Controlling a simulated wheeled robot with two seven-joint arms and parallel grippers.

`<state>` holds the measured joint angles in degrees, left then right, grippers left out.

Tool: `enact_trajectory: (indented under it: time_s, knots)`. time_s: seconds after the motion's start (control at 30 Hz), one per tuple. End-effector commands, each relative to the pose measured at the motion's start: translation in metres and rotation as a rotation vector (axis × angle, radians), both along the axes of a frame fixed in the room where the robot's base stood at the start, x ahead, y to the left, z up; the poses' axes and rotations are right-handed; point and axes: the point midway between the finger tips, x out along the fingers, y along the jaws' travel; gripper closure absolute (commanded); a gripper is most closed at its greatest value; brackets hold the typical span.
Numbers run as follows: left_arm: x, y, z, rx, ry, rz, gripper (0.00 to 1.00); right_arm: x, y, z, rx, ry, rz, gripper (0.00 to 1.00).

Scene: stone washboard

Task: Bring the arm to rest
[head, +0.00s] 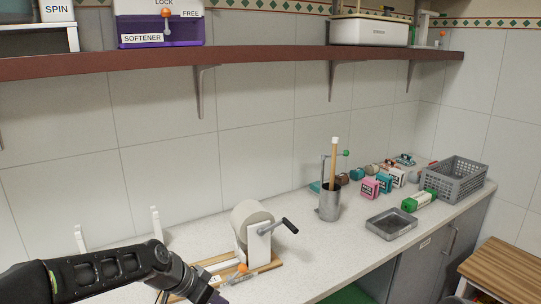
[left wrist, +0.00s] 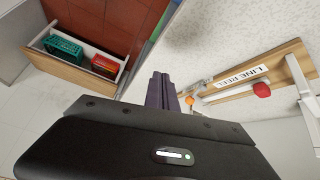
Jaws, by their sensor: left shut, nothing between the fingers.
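My left arm comes in from the lower left in the head view. Its gripper (head: 216,297) is at the bottom edge, low beside the wooden board with the roller, and partly cut off. In the left wrist view the left gripper (left wrist: 161,78) shows its dark fingers together, with nothing between them. It hangs by the counter's front edge, and the wooden board lies to its right. My right gripper is in neither view.
The counter (head: 310,245) holds a roller with a crank (head: 252,228), a metal cup (head: 328,205), a grey tray (head: 391,223), small boxes and a grey basket (head: 454,180). A shelf (head: 250,57) runs above. An open drawer (left wrist: 70,68) holds green and red items.

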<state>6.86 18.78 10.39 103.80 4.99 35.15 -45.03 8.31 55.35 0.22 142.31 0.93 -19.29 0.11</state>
Motion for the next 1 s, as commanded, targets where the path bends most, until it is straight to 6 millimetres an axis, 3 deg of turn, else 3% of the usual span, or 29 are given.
enact_trajectory:
  time_s: [0.03, 0.17, 0.2, 0.27, 0.4, 0.5, 0.6, 0.7, 0.8, 1.0]
  knots:
    - [-0.007, -0.004, -0.036, -0.008, 0.044, 0.028, 1.0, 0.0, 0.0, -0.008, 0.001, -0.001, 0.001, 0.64]
    - [-0.036, -0.015, -0.132, -0.036, 0.164, 0.145, 1.0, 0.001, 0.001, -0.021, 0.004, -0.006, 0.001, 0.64]
    - [-0.049, -0.019, -0.163, -0.045, 0.206, 0.186, 1.0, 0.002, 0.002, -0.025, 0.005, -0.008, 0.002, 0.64]
    - [-0.073, -0.025, -0.207, -0.056, 0.267, 0.249, 1.0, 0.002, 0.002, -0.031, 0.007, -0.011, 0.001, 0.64]
    - [-0.142, -0.037, -0.301, -0.074, 0.408, 0.397, 1.0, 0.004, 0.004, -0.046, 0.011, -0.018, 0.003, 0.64]
    - [-0.199, -0.044, -0.353, -0.082, 0.504, 0.502, 1.0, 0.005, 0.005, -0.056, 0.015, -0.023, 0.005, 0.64]
    - [-0.25, -0.048, -0.386, -0.088, 0.578, 0.592, 1.0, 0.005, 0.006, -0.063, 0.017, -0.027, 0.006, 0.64]
    - [-0.286, -0.051, -0.404, -0.09, 0.629, 0.658, 1.0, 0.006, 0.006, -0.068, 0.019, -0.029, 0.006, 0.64]
    - [-0.306, -0.051, -0.41, -0.094, 0.655, 0.695, 1.0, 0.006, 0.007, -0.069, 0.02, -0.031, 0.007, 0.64]
    - [-0.31, -0.051, -0.411, -0.096, 0.66, 0.71, 1.0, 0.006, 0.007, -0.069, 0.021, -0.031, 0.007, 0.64]
